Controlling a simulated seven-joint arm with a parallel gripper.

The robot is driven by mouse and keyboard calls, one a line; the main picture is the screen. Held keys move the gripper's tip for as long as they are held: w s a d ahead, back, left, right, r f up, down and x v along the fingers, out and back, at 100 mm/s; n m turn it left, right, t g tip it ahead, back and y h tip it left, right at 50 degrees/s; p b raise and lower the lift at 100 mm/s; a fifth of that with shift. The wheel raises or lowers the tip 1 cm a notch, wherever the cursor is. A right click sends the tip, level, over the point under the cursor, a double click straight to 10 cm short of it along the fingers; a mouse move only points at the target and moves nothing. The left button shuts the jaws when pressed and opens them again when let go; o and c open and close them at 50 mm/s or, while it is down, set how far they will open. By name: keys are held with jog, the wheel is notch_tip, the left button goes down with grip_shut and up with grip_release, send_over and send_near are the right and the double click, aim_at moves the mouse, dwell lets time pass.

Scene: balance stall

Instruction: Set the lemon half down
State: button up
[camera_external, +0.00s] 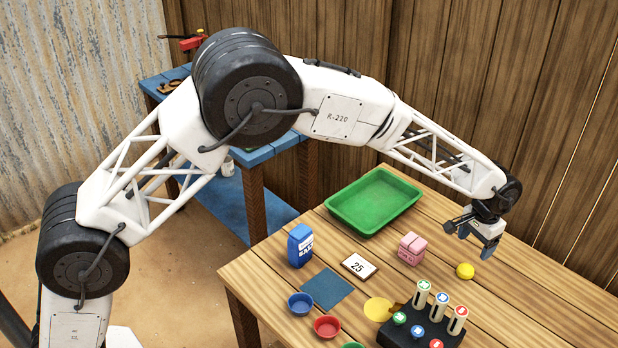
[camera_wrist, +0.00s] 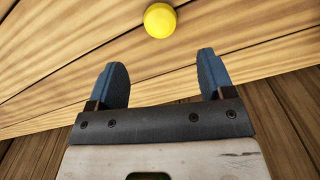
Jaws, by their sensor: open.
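The lemon half (camera_external: 465,271) is a small yellow round piece resting on the wooden table, near its back right part. It also shows in the wrist view (camera_wrist: 160,20), at the top centre, beyond the fingertips. My gripper (camera_external: 472,238) is above the table, up and slightly right of the lemon half. In the wrist view its two blue fingers (camera_wrist: 162,80) are spread apart with nothing between them. The gripper and the lemon half are apart.
A green tray (camera_external: 331,206), blue salt box (camera_external: 300,246), pink carton (camera_external: 411,249), number card (camera_external: 359,266) and blue mat (camera_external: 327,288) are on the table. Blue (camera_external: 300,304) and red (camera_external: 327,327) bowls, a yellow disc (camera_external: 378,310) and a black rack (camera_external: 407,331) with capped tubes stand in front.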

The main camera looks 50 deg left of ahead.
jog(key=shift+r, duration=1.35)
jog(key=s+a+r+n+t, duration=0.1)
jog(key=s+a+r, duration=1.9)
jog(key=s+a, duration=0.65)
jog(key=s, duration=0.8)
jog(key=s+a+n+t, duration=0.1)
jog(key=s+a, duration=0.4)
jog(key=s, duration=0.7)
jog(key=s+a+f, duration=0.1)
jog(key=s+a, duration=0.4)
jog(key=s, duration=0.7)
jog(key=shift+n+t, duration=0.3)
jog(key=shift+n, duration=0.1)
